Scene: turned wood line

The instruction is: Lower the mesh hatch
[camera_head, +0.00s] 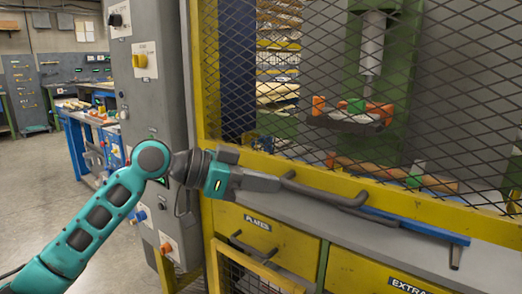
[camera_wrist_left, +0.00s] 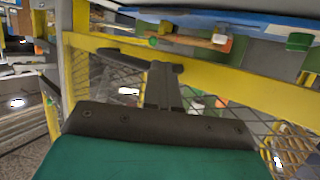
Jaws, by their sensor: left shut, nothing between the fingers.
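The mesh hatch is a black diamond mesh in a yellow frame (camera_head: 405,195), filling the right of the head view. Its yellow lower bar (camera_wrist_left: 225,78) crosses the wrist view. A dark bar handle (camera_head: 325,193) runs along this bar in the head view, and it also shows in the wrist view (camera_wrist_left: 115,57). My left gripper (camera_head: 281,184) is shut and empty, with its tips at the handle's left end. In the wrist view the shut fingers (camera_wrist_left: 163,85) reach the handle; I cannot tell whether they touch it. My right gripper is not in view.
A grey control cabinet (camera_head: 152,100) stands left of the hatch. Below are yellow drawers labelled PLATES (camera_head: 258,232) and EXTRA. A blue bar (camera_head: 420,226) lies along the ledge. Behind the mesh is a green press (camera_head: 405,60) with orange-ended parts. Open floor lies left.

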